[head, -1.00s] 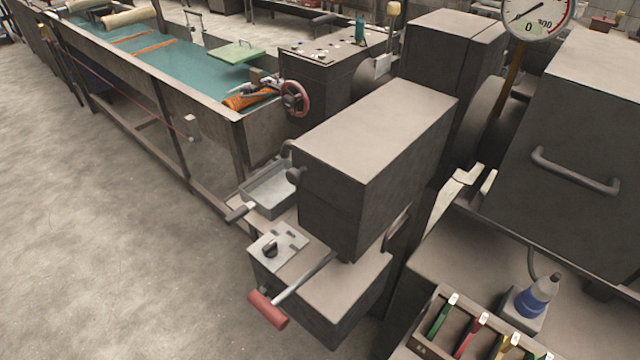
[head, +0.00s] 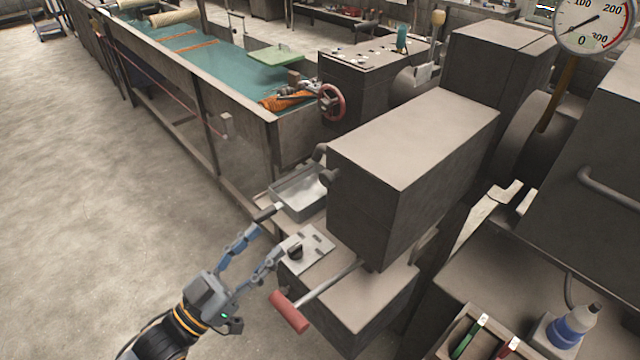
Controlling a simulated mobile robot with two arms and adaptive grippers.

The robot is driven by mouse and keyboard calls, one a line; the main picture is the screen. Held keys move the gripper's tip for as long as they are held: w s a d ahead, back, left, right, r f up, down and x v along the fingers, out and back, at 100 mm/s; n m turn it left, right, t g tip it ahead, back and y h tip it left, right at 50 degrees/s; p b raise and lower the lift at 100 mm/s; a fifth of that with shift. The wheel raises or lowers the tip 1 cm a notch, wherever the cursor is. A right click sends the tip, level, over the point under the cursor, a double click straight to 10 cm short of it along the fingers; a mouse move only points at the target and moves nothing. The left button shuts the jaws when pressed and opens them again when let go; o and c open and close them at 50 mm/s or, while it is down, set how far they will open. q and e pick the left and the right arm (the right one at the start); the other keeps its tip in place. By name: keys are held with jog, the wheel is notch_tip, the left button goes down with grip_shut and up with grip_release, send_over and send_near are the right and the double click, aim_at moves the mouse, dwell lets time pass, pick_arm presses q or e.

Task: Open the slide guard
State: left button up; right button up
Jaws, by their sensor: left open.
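I cannot tell for certain which part is the slide guard; a large grey box-shaped housing (head: 400,150) stands in the middle with a dark round knob (head: 328,178) on its left side. Below that knob sits a shallow metal tray (head: 300,192) with a dark-gripped handle (head: 266,212). My left gripper (head: 269,239) is at the lower left, open and empty. Its fingertips are close to the tray handle and the small plate with a black knob (head: 296,251); contact is not clear. My right gripper is not in view.
A red-handled lever (head: 289,312) sticks out just right of my left gripper. A long trough with a teal surface (head: 222,62) and a red handwheel (head: 331,102) lie behind. A pressure gauge (head: 592,20) stands at upper right. The concrete floor (head: 100,200) at left is clear.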

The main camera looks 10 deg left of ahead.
aim_at(323, 180)
pick_arm(q)
jog(key=shift+m+h, duration=0.3)
jog(key=shift+h, duration=0.4)
jog(key=w+d+r+p, duration=0.2)
jog(key=w+d+r, duration=0.2)
jog(key=w+d+r+p, duration=0.2)
jog(key=w+d+r, duration=0.2)
jog(key=shift+d+r+p, duration=0.15)
jog(key=shift+d+p, duration=0.15)
jog(key=shift+d, duration=0.05)
jog(key=shift+w+d, duration=0.2)
jog(key=shift+d, duration=0.05)
grip_shut()
